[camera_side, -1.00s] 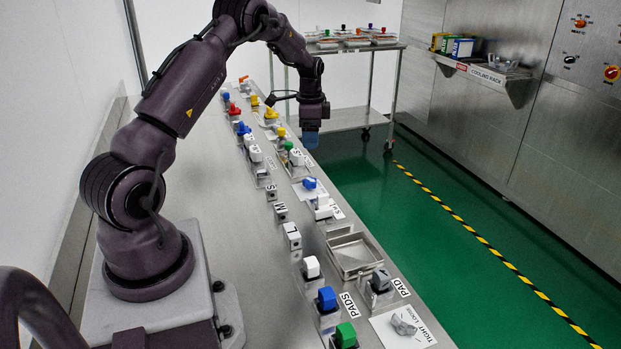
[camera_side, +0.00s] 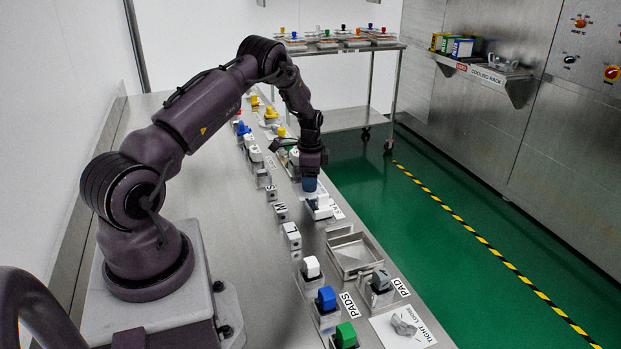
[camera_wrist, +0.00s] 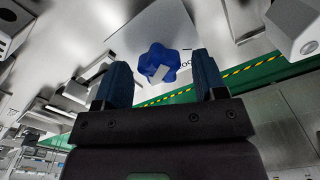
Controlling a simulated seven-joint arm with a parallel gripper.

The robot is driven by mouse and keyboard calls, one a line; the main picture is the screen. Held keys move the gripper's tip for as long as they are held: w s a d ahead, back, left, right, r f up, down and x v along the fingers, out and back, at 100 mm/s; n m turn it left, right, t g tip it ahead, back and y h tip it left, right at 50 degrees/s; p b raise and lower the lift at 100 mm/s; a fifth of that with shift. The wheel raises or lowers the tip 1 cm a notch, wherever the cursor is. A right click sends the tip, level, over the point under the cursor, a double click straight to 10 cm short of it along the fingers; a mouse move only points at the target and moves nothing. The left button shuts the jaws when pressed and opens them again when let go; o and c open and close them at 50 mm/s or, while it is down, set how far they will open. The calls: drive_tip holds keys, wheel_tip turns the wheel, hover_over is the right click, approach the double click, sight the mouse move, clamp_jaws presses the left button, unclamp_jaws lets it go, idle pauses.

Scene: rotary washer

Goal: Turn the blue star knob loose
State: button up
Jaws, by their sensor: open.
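The blue star knob (camera_wrist: 158,63) shows in the wrist view on a pale plate with dark lettering, partly cut off by the view. It has rounded lobes and a light bar mark on top. My gripper (camera_wrist: 162,60) is open, with one dark blue finger on each side of the knob in the picture. A gap shows between each finger and the knob, and I see no contact. In the side view my gripper (camera_side: 309,185) points down over the right-hand row of fixtures and hides the knob.
A white block knob (camera_side: 321,201) stands close in front of my gripper. An empty metal tray (camera_side: 352,272) lies nearer the camera. Blue (camera_side: 326,298), green (camera_side: 346,334) and grey (camera_side: 381,280) knobs line the bench. Green floor lies right of the bench edge.

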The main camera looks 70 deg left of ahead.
drive_tip(key=shift+c, duration=0.3)
drive_tip(key=c, duration=0.9)
drive_tip(key=shift+n, duration=0.3)
drive_tip(key=n, duration=1)
drive_tip(key=shift+a+n, duration=0.1)
drive_tip(key=shift+n, duration=0.3)
drive_tip(key=n, duration=1.1)
